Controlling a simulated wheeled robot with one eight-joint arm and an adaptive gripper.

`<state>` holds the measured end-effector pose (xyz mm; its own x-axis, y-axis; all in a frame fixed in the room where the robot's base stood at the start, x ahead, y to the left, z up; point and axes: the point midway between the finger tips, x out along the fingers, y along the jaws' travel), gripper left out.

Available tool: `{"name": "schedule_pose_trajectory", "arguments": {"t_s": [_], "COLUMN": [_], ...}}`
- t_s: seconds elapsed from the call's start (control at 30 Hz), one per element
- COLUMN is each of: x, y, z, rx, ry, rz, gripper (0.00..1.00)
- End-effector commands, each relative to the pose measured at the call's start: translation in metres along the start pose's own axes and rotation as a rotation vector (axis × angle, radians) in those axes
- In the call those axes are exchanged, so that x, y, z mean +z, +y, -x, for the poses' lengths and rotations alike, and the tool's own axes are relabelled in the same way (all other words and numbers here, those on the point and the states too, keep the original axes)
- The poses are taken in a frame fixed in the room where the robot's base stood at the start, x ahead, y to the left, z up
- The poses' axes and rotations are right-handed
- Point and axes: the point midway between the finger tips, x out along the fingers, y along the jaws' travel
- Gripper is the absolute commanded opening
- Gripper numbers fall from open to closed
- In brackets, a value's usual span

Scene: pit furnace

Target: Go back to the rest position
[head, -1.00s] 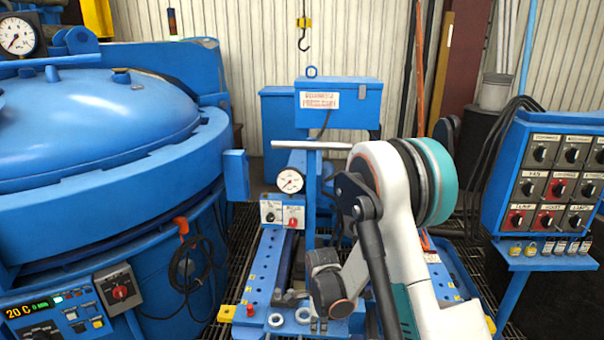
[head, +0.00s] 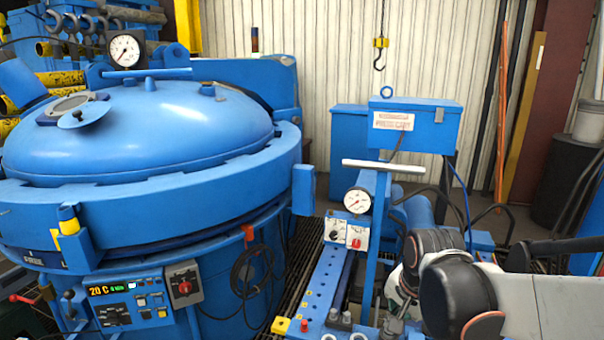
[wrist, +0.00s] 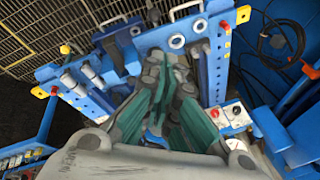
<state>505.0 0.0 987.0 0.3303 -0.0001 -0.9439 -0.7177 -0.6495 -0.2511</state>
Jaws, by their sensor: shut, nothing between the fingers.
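My gripper (wrist: 170,68) shows in the middle of the wrist view, its grey fingers with green inner sides converging. It is shut and holds nothing. It points toward the blue press cart (wrist: 215,75), over its near end with ring-shaped fittings. In the head view my arm reaches in from the lower right, over the right side of the press cart (head: 318,290). My arm hides part of that cart. Contact between gripper and cart cannot be told.
The round blue furnace (head: 150,210) with its domed lid fills the left, with a control panel (head: 130,302) and a hanging black cable (head: 256,278). The cart's gauge (head: 357,201) and T-handle post (head: 383,165) rise close to my arm. A hook (head: 379,55) hangs behind.

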Motion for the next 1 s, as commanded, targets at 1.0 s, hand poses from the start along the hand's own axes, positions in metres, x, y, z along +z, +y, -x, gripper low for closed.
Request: {"name": "schedule_pose_trajectory", "arguments": {"t_s": [1.0], "x": [0.072], "y": [0.084], "z": [0.104], "rx": [-0.123], "ry": [0.267], "rz": [0.860], "gripper": [0.00]}}
